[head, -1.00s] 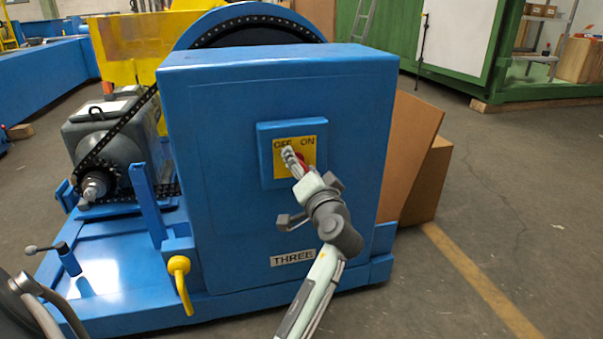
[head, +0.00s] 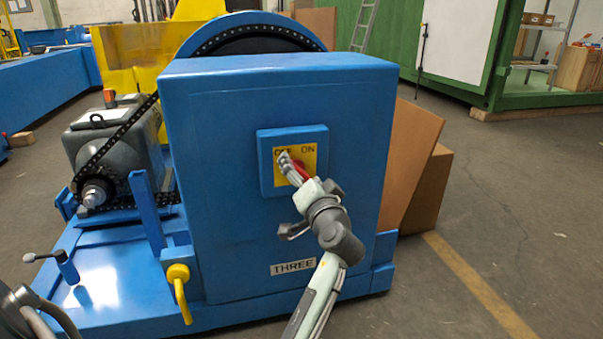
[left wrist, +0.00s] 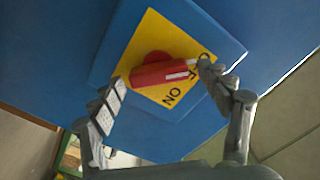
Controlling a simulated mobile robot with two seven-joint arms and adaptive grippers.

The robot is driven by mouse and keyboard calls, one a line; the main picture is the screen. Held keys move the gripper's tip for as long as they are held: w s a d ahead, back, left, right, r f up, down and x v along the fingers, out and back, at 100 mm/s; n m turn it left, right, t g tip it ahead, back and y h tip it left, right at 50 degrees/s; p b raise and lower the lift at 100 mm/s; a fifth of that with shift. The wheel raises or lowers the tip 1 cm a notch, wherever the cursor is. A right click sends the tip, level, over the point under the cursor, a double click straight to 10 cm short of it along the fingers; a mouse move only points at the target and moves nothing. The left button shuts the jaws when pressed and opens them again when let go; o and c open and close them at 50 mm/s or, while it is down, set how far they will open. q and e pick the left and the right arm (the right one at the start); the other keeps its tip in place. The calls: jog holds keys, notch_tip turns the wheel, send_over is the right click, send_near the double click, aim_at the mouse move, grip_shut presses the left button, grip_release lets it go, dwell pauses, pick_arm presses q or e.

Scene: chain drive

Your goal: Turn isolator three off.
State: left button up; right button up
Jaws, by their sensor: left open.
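Isolator three is a red rotary handle (left wrist: 160,73) on a yellow plate (left wrist: 157,35) marked OFF and ON, on a blue square box (head: 264,170). In the left wrist view the handle's white-marked end points toward the OFF corner, whose lettering is partly covered by a finger. My left gripper (left wrist: 160,77) is open, one fingertip close to the marked end and the other near the opposite end. Whether they touch cannot be told. In the head view its fingers hide much of the handle. A label reading THREE (head: 292,267) is below. My right gripper is not in view.
The switch is on a large blue guard cabinet (head: 220,130). A motor (head: 100,140) with a chain and a yellow hooked handle (head: 180,290) are left of it. Brown boards (head: 410,160) lean at the right.

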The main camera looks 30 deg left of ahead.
pick_arm(q)
jog(key=m+p, duration=0.2)
jog(key=p, duration=0.1)
jog(key=m+p, duration=0.6)
jog(key=shift+w+r+p, duration=0.1)
jog(key=shift+r+p, duration=0.2)
jog(key=shift+r, duration=0.1)
jog(key=m+p, duration=0.2)
jog(key=m, duration=0.1)
jog(key=m+p, duration=0.6)
jog(key=shift+f+m, duration=0.3)
jog(key=shift+m, duration=0.1)
jog(key=f+v, duration=0.1)
jog(key=v, duration=0.7)
jog(key=s+f+n+g+h+p, duration=0.1)
jog(key=s+f+n+g+h, duration=0.3)
jog(key=s+f, duration=0.4)
jog(key=s+d+f+n+g+h+p, duration=0.1)
jog(key=s+f+n+g+h+p, duration=0.1)
jog(key=s+f+n+h, duration=0.3)
jog(key=shift+s+f+n+g, duration=0.85)
jog(key=shift+s+f, duration=1.25)
jog(key=shift+f, duration=1.95)
jog(key=shift+w+d, duration=0.1)
